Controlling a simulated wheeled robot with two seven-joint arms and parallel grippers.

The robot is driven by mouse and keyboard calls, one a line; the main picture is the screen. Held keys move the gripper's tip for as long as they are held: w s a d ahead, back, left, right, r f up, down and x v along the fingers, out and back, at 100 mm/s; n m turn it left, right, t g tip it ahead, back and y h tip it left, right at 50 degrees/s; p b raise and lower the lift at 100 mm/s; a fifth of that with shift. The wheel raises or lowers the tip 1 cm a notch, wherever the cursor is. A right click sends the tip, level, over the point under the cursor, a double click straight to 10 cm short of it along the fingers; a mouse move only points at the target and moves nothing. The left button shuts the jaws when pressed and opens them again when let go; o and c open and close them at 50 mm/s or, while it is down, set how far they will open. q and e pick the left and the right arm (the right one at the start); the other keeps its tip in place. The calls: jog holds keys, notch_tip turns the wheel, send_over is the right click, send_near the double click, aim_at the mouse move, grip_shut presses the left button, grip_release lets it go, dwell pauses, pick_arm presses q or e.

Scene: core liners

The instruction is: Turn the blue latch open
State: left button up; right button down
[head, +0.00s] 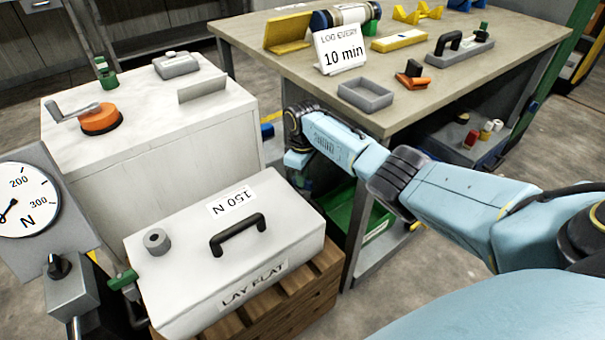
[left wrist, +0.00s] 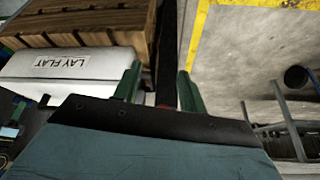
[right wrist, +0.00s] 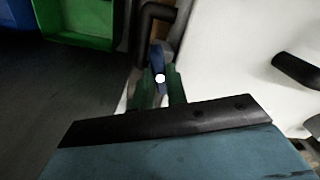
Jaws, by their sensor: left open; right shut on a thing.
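The blue latch (right wrist: 157,54) shows in the right wrist view as a small blue piece with a round white spot, beside a white surface. My right gripper (right wrist: 161,88) is shut on it, with a green finger on each side. In the head view my right arm reaches left to the gap between the white case (head: 170,260) and the workbench; its fingertips and the latch are hidden there. My left gripper (left wrist: 157,88) is open in the left wrist view, its green fingers apart, near the white case and above the floor.
The white case lies on a wooden pallet (head: 310,300) and has a black handle (head: 238,232). A white cabinet (head: 200,135) stands behind it. The workbench (head: 300,85) and a green bin (head: 345,222) are close to my right arm. A dial gauge (head: 22,200) stands at left.

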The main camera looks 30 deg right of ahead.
jog(key=shift+r, duration=0.1)
jog(key=m+p, duration=0.3)
jog(key=m, duration=0.1)
jog(key=shift+p, duration=0.35)
pick_arm(q)
jog(key=s+a+f+g+y, duration=0.1)
jog(key=a+f+g, duration=0.1)
jog(key=f, duration=0.8)
jog(key=shift+a+f, duration=0.2)
jog(key=shift+a, duration=0.7)
pick_arm(e)
jog(key=shift+m, duration=0.7)
jog(key=c, duration=1.4)
grip_release()
pick_arm(q)
jog(key=shift+p, duration=0.3)
